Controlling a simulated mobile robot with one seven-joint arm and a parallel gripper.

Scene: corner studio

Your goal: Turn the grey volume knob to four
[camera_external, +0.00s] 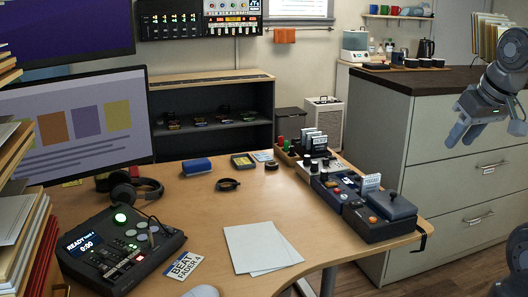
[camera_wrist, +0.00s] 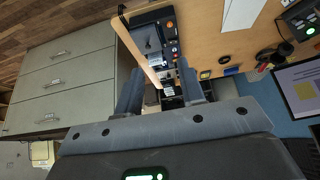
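My gripper (camera_external: 486,130) is at the far right, in the air in front of the grey drawer cabinet, well apart from the desk devices. Its two fingers stand wide apart with nothing between them, as the wrist view (camera_wrist: 160,72) also shows. A row of small dark devices with knobs and buttons lines the desk's right edge, the nearest a dark box (camera_external: 374,220) with an orange button; this box also shows in the wrist view (camera_wrist: 149,37). A black control console (camera_external: 118,250) sits at the desk's left front. I cannot tell which small knob is the grey volume knob.
The wooden desk (camera_external: 205,225) is clear in the middle, apart from white paper sheets (camera_external: 262,248) and a card reading "BEAT FADER 4" (camera_external: 181,267). Headphones (camera_external: 130,188) lie near the monitor (camera_external: 80,128). The drawer cabinet (camera_external: 450,165) stands right of the desk.

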